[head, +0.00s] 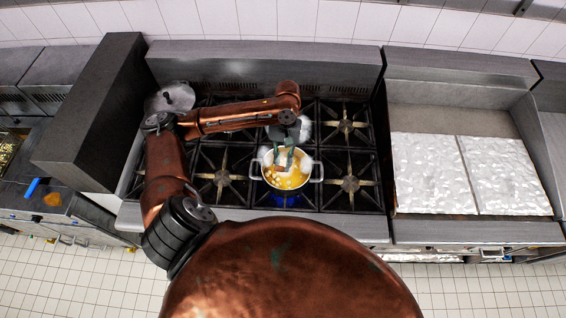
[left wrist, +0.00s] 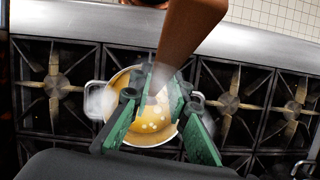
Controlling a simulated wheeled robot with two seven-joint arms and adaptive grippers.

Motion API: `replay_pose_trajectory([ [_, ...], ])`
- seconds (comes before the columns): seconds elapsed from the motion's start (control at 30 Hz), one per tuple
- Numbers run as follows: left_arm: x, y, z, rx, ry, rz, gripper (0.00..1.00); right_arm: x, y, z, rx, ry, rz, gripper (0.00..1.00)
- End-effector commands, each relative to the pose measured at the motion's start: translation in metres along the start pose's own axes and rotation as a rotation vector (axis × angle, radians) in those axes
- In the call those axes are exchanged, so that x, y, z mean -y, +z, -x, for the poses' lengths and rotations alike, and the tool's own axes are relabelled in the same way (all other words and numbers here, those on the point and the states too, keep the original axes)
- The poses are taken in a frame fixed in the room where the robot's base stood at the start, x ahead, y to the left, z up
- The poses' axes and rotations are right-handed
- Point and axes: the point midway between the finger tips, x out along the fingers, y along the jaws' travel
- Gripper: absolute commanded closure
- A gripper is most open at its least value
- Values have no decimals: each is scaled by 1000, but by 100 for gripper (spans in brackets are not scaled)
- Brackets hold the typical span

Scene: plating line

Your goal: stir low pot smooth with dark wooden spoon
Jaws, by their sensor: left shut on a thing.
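The low pot (head: 287,188) stands on a front burner of the stove, with yellow-orange soup and pale chunks inside. It also shows in the left wrist view (left wrist: 140,144). My left gripper (head: 286,158) is over the pot, its green fingers (left wrist: 158,112) pointing down towards the soup. It is shut on the dark wooden spoon (left wrist: 183,45), whose brown handle runs between the fingers. The spoon's lower end is largely hidden by the fingers and steam, so its depth in the soup is unclear. My right gripper is in neither view.
Blue flame (head: 285,202) shows under the pot, and steam rises around it. A grey metal vessel (head: 173,97) sits at the stove's back left, partly behind my arm. The burners to the pot's right (head: 349,184) are empty. Pale, shiny panels (head: 430,172) lie farther right.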

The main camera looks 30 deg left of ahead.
Motion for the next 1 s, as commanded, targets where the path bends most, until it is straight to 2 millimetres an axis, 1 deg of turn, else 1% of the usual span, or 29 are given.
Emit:
replay_pose_trajectory([
  [0.27,0,0,1,0,0,0,100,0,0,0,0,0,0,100],
  [0.37,0,2,6,-1,1,-1,100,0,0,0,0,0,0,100],
  [0.7,0,11,35,-2,0,-1,100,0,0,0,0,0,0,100],
  [0.8,0,12,38,-1,0,-1,100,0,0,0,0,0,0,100],
  [1.0,0,12,38,0,0,-1,100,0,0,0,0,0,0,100],
])
